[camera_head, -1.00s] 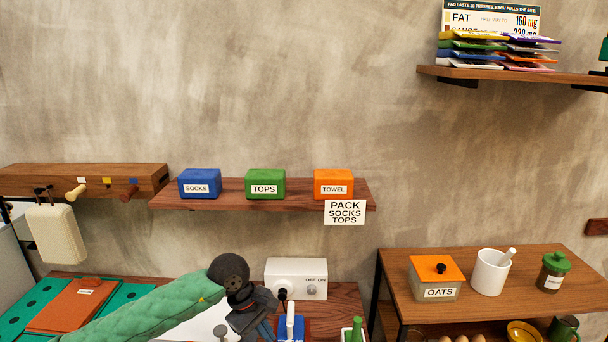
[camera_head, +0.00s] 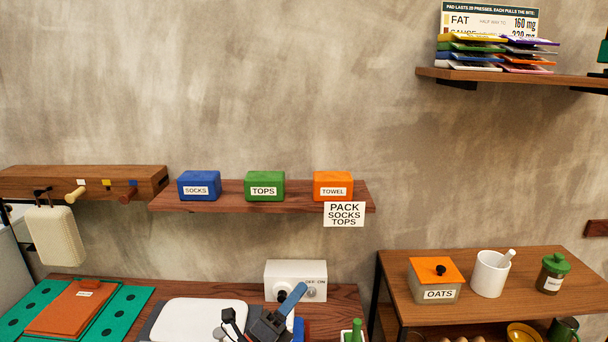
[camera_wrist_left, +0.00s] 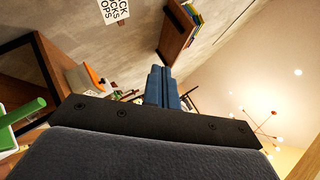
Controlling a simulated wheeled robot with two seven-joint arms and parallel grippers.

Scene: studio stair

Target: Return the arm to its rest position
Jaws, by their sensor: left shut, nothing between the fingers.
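My left gripper (camera_head: 292,299) is low in the head view, in front of the white switch box (camera_head: 296,268). Its blue fingers are together and hold nothing. The left wrist view shows the same closed blue fingers (camera_wrist_left: 162,88) pointing away from the camera, with the room beyond them. Most of the left arm is below the picture edge. My right gripper does not show in either view.
A wooden table holds a white board (camera_head: 205,318), an orange folder (camera_head: 68,308) on a green mat (camera_head: 127,299), and a green-handled item (camera_head: 356,328). A wall shelf (camera_head: 230,203) carries blue, green and orange boxes. A side shelf (camera_head: 400,290) stands right.

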